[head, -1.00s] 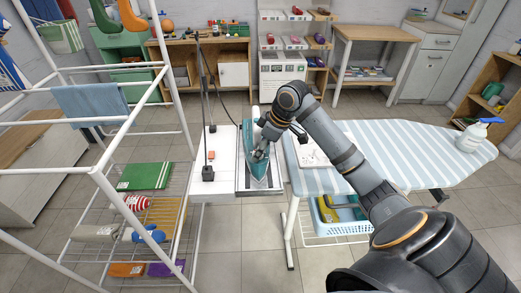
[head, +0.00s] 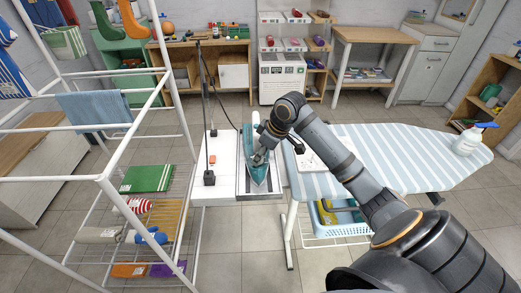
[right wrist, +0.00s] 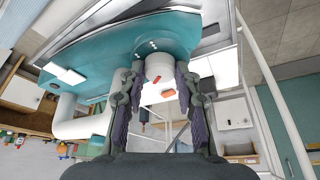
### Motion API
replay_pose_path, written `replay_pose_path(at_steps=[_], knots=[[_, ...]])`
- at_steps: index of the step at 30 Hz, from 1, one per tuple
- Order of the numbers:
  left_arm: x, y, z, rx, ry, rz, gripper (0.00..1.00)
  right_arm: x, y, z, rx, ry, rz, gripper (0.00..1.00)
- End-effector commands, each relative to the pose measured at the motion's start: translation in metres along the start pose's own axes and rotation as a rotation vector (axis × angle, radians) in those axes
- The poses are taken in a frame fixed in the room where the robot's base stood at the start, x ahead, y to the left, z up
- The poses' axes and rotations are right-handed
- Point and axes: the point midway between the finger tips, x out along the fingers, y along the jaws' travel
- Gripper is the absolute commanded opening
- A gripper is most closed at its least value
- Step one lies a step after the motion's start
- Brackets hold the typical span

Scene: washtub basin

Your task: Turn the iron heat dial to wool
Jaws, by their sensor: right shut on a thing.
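The teal iron (head: 256,175) lies on a metal rest plate on the white stand, beside the striped ironing board. In the right wrist view the iron's teal body (right wrist: 105,55) fills the top left. Its round white heat dial (right wrist: 159,67) carries a red pointer mark and sits between my fingertips. My right gripper (head: 262,154) is at the iron in the head view and also shows in the right wrist view (right wrist: 159,76), shut on the dial with a finger on either side. The fabric labels around the dial are not readable, so its setting cannot be told. My left gripper is not in view.
The ironing board (head: 400,150) stands to the right, with a spray bottle (head: 467,142) on its far end. A white drying rack (head: 105,180) stands on the left. A thin dark pole (head: 208,140) rises from the stand left of the iron, near its cord.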

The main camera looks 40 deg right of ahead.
Motion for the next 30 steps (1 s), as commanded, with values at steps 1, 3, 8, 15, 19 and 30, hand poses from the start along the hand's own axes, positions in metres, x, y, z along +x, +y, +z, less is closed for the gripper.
replay_pose_path(at_steps=[1, 3, 8, 15, 19, 30], knots=[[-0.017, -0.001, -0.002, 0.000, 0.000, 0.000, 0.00, -0.007, -0.002, -0.003, 0.032, -0.002, 0.009, 0.01], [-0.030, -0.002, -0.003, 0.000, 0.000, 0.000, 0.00, -0.008, -0.003, -0.003, 0.087, -0.003, 0.029, 0.01], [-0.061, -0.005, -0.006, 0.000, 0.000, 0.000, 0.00, -0.009, -0.005, -0.004, 0.226, -0.002, 0.086, 0.01], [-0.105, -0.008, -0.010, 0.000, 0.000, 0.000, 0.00, -0.008, -0.006, -0.004, 0.438, -0.003, 0.174, 0.01], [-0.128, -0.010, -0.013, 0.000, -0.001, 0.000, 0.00, -0.008, -0.007, -0.005, 0.552, -0.003, 0.221, 0.01], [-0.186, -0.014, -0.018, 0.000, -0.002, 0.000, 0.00, -0.006, -0.009, -0.007, 0.876, -0.004, 0.358, 0.01]])
